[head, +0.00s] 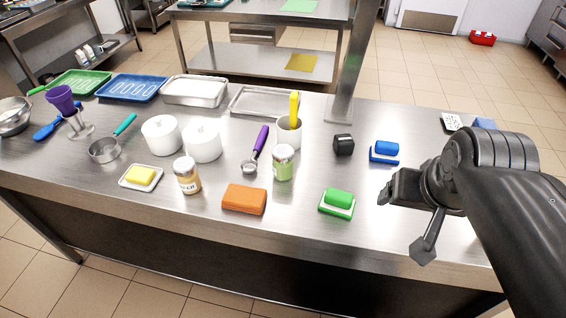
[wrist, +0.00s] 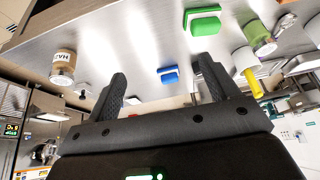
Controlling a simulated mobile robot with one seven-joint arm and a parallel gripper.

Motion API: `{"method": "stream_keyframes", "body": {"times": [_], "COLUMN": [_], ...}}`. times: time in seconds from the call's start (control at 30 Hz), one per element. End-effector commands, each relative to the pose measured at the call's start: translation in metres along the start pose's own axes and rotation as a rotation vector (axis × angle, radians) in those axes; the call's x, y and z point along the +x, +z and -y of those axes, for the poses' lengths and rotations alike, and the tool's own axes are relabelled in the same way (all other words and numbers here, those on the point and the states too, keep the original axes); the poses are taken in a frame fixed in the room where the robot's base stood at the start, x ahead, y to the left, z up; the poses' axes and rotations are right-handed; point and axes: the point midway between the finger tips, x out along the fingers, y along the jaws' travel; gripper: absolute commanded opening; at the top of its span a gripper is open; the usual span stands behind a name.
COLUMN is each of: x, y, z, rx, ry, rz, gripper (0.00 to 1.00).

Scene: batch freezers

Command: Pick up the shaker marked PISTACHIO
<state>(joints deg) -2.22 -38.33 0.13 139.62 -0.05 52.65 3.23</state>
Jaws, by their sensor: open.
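A shaker with green contents and a pale lid (head: 283,163) stands upright near the middle of the steel counter; its label is too small to read. It also shows at the upper right of the wrist view (wrist: 259,39). A shaker with tan contents (head: 187,175) stands further left, its label only partly legible. Another tan shaker (wrist: 62,66) is at the left of the wrist view, with lettering that looks like "HAZ" upside down. My gripper (head: 389,193) is open and empty, over the counter's right side, well right of the green shaker.
A green-topped sponge (head: 338,202) lies between the green shaker and my gripper. An orange block (head: 244,199) is left of it. Behind stand a white pot with a yellow handle (head: 288,134), a black cube (head: 344,145) and a blue sponge (head: 385,151).

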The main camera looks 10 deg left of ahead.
Motion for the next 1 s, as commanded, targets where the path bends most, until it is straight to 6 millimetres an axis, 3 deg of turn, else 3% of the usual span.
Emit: {"method": "stream_keyframes", "body": {"times": [0.27, 0.5, 0.8, 1.0], "x": [0.020, 0.053, 0.112, 0.150], "y": [-0.067, -0.114, -0.149, -0.154], "z": [0.048, 0.106, 0.194, 0.247], "rx": [0.048, 0.091, 0.138, 0.164], "ry": [-0.029, -0.028, 0.008, 0.043], "rz": [0.126, 0.234, 0.361, 0.423], "gripper": [0.80, 0.80, 0.80, 0.80]}}
